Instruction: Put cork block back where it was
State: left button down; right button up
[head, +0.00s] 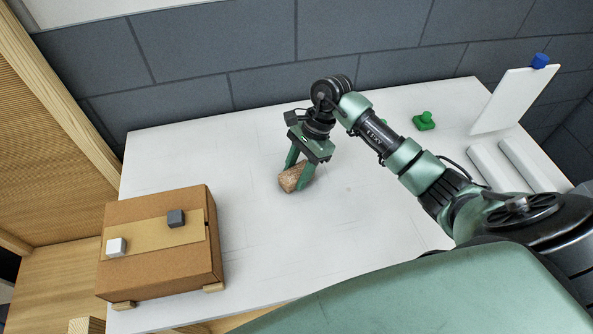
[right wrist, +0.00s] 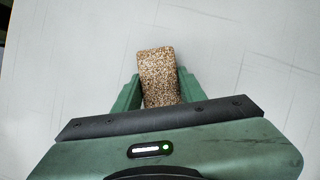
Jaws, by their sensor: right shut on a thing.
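The cork block (head: 291,178) is a speckled brown block near the middle of the white table. My right gripper (head: 299,176) is shut on it, with one green finger on each side. In the right wrist view the cork block (right wrist: 157,75) sticks out beyond the fingers (right wrist: 158,92). I cannot tell whether the block touches the tabletop or hangs just above it. My left gripper is not in view.
A cardboard box (head: 165,262) stands at the table's left, with a dark cube (head: 176,218) and a white cube (head: 117,247) on top. A green knobbed piece (head: 424,121), a white panel (head: 507,100) and white bars (head: 524,163) are at the right. The table (head: 235,145) around the block is clear.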

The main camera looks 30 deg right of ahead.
jog(key=shift+f, duration=0.15)
jog(key=o, duration=1.2)
jog(key=shift+o, duration=0.2)
jog(key=shift+r, duration=0.2)
jog(key=shift+d+r, duration=0.15)
jog(key=b+v, duration=0.3)
jog(key=v, duration=0.8)
jog(key=shift+r+b, duration=0.3)
